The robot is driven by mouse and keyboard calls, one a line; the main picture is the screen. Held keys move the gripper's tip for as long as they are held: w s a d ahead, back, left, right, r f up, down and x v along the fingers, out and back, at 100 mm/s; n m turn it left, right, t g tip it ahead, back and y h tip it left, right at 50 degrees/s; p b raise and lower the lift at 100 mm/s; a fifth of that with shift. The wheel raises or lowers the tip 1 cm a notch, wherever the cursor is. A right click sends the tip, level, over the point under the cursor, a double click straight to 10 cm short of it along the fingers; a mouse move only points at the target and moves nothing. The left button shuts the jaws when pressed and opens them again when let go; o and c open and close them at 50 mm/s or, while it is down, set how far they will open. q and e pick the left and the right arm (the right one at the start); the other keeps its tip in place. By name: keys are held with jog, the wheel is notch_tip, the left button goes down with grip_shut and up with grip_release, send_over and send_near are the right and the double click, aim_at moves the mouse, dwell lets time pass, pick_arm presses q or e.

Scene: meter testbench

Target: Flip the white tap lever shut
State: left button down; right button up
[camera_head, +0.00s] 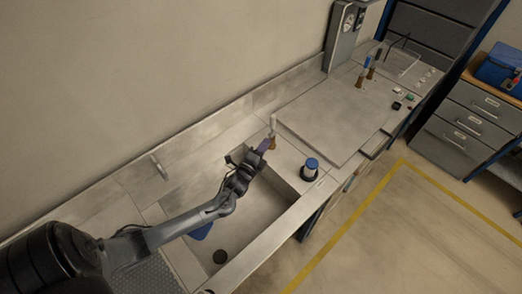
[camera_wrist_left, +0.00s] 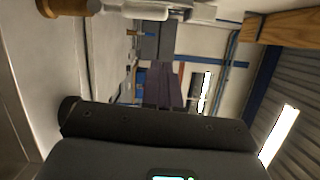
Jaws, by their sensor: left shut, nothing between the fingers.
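The white tap lever (camera_head: 273,120) stands upright on a brass tap body (camera_head: 272,141) at the back edge of the sink. My left gripper (camera_head: 264,146) reaches over the sink from the left. Its purple-grey fingers are shut and empty, close beside the tap. I cannot tell in the head view whether they touch it. In the left wrist view the fingers (camera_wrist_left: 164,84) show shut, the white lever (camera_wrist_left: 150,10) runs along the top edge, and part of the brass body (camera_wrist_left: 66,6) is at top left. My right gripper is not in view.
The sink (camera_head: 262,208) lies below my left arm, with a blue object (camera_head: 201,232) in it. A blue-capped jar (camera_head: 310,169) stands on the rim to the right. The flat bench plate (camera_head: 335,118) is clear.

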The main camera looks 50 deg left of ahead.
pick_arm(q)
jog(key=shift+v, duration=1.3)
jog(key=s+d+f+n+g+h, duration=0.2)
jog(key=s+d, duration=0.4)
jog(key=d, duration=0.1)
jog(key=s+d+f+n+g+h, duration=0.1)
jog(key=s+d+f+n+g, duration=0.2)
jog(key=s+d, duration=0.3)
jog(key=s+d+r+n+g+h, duration=0.1)
jog(key=s+d+r+n+g, duration=0.1)
jog(key=s+d+n+g, duration=0.4)
jog(key=s+d+r+n+g+h, duration=0.1)
jog(key=s+r+n+g+h, duration=0.15)
jog(key=s, duration=0.65)
notch_tip(320, 180, up, 13)
jog(key=p, duration=1.2)
jog(key=shift+w+y, duration=0.25)
jog(key=shift+y, duration=0.2)
jog(key=shift+f, duration=0.15)
